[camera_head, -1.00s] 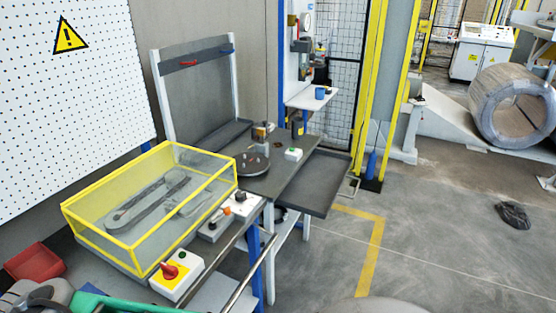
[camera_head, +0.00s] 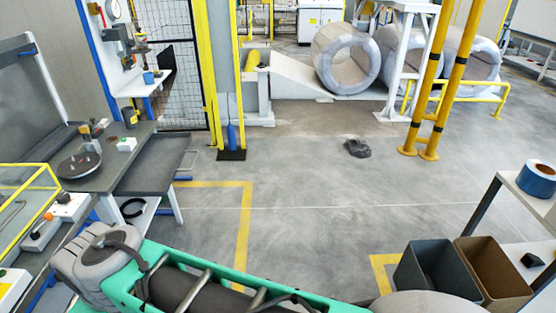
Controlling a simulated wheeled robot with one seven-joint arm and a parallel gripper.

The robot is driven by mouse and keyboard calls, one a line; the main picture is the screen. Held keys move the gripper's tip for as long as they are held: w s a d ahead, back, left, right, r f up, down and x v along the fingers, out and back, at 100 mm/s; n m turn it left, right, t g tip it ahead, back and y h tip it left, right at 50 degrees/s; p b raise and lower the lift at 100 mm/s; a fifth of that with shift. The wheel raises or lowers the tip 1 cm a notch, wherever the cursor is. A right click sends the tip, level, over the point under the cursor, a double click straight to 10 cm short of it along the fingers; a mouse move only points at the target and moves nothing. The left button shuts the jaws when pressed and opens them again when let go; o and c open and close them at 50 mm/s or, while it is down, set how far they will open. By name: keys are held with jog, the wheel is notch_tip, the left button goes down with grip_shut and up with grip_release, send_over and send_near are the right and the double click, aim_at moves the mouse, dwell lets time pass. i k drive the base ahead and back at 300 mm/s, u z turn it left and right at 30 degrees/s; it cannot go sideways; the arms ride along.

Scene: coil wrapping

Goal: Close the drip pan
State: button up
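The drip pan appears to be the dark shallow tray (camera_head: 152,172) jutting out from the right side of the grey workbench (camera_head: 105,165). It sits lower than the bench top and stands open, pulled out over the floor. A small blue handle-like piece (camera_head: 187,166) shows at its outer right end. Its inner end is hidden under the bench top. The pan looks empty.
A green frame (camera_head: 130,283) with a dark roll and grey block fills the near foreground. Two open bins (camera_head: 437,265) stand at lower right beside a shelf (camera_head: 530,195). A dark crumpled heap (camera_head: 357,148) lies on otherwise clear floor. A yellow-framed cover (camera_head: 30,195) is at left.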

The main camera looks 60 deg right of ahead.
aim_at(152, 173)
jog(key=u, duration=0.35)
jog(key=k, duration=0.2)
jog(key=z, duration=1.8)
jog(key=i, duration=1.2)
jog(key=u, duration=0.75)
jog(key=k, duration=0.55)
jog(key=u, duration=0.9)
jog(key=i, duration=0.95)
jog(key=z, duration=0.6)
